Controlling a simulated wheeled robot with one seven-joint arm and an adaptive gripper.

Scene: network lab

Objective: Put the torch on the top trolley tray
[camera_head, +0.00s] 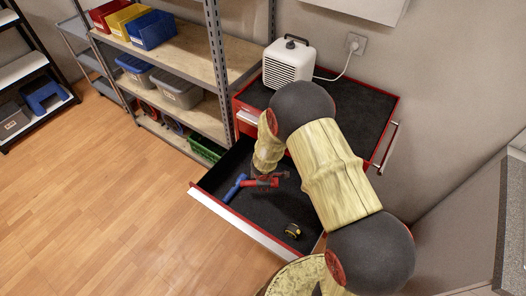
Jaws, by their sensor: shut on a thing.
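My gripper (280,177) reaches down into the open drawer (258,229) of a red cabinet. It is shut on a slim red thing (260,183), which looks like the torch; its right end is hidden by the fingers. The torch is low in the drawer; I cannot tell whether it touches the drawer floor. A blue stick-like thing (234,188) lies just left of it. A grey trolley with stacked trays stands at the far left, partly behind the shelving; its top tray (73,27) shows only in part.
A black and yellow roll (292,231) lies in the drawer's front right. A white heater (289,63) stands on the cabinet's black top (358,92), its cord running to a wall socket. Shelving (195,48) with bins stands left of the cabinet. The wooden floor (95,190) at left is clear.

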